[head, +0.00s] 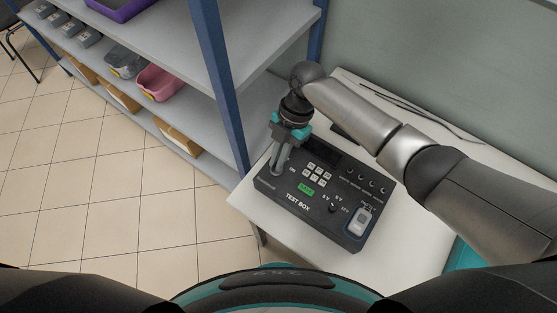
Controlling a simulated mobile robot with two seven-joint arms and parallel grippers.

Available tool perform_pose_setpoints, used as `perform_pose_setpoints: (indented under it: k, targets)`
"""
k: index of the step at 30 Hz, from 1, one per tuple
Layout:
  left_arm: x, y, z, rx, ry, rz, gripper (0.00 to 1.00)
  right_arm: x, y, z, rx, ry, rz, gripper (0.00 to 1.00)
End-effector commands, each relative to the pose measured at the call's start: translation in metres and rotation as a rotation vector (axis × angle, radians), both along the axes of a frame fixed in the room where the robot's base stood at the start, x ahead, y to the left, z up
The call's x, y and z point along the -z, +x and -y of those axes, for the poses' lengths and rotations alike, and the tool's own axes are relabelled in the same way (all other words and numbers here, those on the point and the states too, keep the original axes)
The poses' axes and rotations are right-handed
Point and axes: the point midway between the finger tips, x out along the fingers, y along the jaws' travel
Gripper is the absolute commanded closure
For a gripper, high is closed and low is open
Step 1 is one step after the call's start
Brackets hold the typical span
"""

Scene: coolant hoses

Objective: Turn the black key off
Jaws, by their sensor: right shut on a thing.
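The black test box (312,207) lies on the white table (285,231), with a keypad, a green lit label, a small knob and a white rocker switch on its top face. My right gripper (277,168) comes down from above onto the box's left part, beside an "ON" mark. It is shut on the black key, which its fingers hide almost wholly, so I cannot tell how the key is turned. My left gripper is out of view.
A blue-and-grey shelf unit (214,80) stands close to the left of the table, holding a pink bin (160,82) and other bins. Dark thin hoses or cables (425,117) lie at the table's back. The table's front is clear.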

Motion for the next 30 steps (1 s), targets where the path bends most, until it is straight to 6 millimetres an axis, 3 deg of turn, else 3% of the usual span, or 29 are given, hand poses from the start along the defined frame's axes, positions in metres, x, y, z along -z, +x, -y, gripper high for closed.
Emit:
perform_pose_setpoints:
  k: [9,23,24,30]
  targets:
    - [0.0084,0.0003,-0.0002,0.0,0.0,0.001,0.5,0.0009,0.0001,-0.0005,-0.097,-0.001,0.0,1.0]
    - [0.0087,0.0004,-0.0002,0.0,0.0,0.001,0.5,0.0003,-0.0002,-0.0005,-0.111,-0.001,-0.001,1.0]
    - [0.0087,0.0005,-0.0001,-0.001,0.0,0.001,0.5,0.0003,-0.0002,-0.0005,-0.11,-0.001,-0.001,0.89]
    - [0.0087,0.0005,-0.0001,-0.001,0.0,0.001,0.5,0.0002,-0.0001,-0.0006,-0.109,-0.001,-0.001,0.67]
